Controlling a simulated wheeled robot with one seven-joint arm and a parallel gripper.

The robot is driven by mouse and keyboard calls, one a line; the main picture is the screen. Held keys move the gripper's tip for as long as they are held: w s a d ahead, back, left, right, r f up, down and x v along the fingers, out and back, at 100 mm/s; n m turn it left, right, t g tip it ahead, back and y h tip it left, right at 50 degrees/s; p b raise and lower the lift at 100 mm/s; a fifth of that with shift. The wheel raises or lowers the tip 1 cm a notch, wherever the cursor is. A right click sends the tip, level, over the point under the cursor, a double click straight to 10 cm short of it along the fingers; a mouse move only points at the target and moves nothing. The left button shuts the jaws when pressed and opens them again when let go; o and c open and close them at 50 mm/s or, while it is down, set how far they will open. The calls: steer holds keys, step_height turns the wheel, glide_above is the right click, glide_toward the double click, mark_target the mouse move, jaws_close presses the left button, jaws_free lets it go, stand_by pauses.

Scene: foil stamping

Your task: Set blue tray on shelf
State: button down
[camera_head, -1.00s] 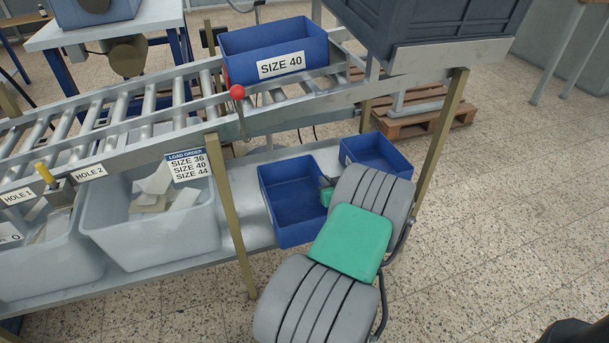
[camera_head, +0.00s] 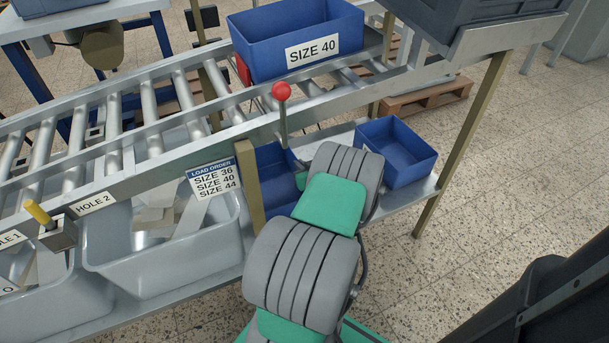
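Three blue trays are in view, and which one the task means cannot be told. One blue tray, labelled SIZE 40 (camera_head: 262,60), sits at the right end of the upper roller track. A second, unlabelled blue tray (camera_head: 274,190) is on the lower shelf (camera_head: 400,200), partly hidden by a post and my arm. A third, smaller blue tray (camera_head: 410,170) stands on the shelf to the right of my arm. My grey and green arm reaches over the shelf toward the second tray. My gripper is hidden behind the arm, so its fingers and any hold do not show.
Grey bins (camera_head: 150,265) with pale pieces stand at the left of the shelf. A red-knobbed lever (camera_head: 282,92) rises beside the track. A large dark crate (camera_head: 470,22) is at upper right. A metal post (camera_head: 465,140) stands at the shelf's right end.

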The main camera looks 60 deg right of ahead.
step_height(320, 180, down, 4)
steer(key=shift+b, duration=0.65)
steer(key=c, duration=2.1)
jaws_free()
steer(key=shift+f, duration=0.1)
steer(key=o, duration=0.5)
